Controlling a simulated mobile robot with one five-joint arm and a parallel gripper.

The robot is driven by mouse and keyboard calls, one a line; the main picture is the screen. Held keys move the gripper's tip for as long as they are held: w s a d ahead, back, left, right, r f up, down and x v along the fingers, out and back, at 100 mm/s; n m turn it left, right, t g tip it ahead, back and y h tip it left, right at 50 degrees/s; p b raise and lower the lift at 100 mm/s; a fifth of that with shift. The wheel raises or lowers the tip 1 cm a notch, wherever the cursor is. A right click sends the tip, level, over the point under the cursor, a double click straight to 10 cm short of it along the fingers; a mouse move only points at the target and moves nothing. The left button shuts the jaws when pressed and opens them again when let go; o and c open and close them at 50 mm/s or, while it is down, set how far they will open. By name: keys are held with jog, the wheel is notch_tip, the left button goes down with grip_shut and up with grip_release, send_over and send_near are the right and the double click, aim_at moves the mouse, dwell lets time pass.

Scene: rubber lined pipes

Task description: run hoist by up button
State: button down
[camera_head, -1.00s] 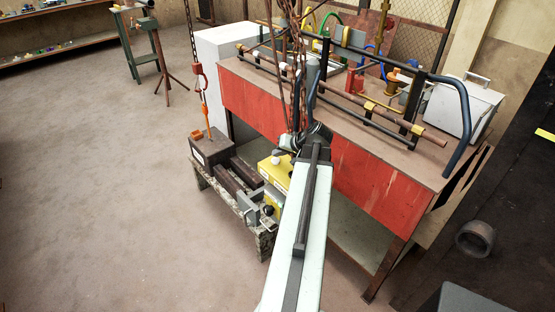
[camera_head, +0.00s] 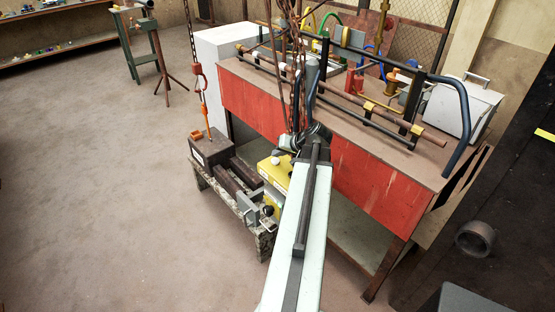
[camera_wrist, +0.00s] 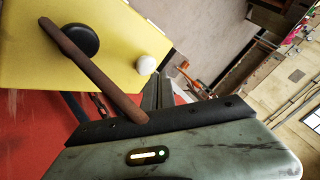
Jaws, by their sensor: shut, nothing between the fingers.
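The hoist's yellow control box (camera_head: 277,172) hangs beside the front of the bench, partly hidden by my arm. In the wrist view the yellow box (camera_wrist: 35,60) fills the upper left, with a black button (camera_wrist: 82,41) and a white button (camera_wrist: 146,65). Which button is up is not legible. The hoist's chain and orange hook (camera_head: 197,82) hang at left over a dark block (camera_head: 208,147).
A low worn stand (camera_head: 264,241) bears the block and dark bars. The red-fronted bench (camera_head: 370,177) with pipes on top stands behind and right of my arm. Rusty chains (camera_head: 296,90) hang close behind my gripper.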

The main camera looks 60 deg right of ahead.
aim_at(277, 161)
dwell(0.4)
jog(key=shift+w+f+b, duration=0.2)
jog(key=shift+f+b, duration=0.25)
jog(key=shift+f+b, duration=0.5)
dwell(0.5)
dwell(0.3)
jog(key=shift+r+p, duration=0.95)
notch_tip(277, 161, up, 5)
jog(key=p, duration=0.5)
jog(key=shift+r, duration=0.1)
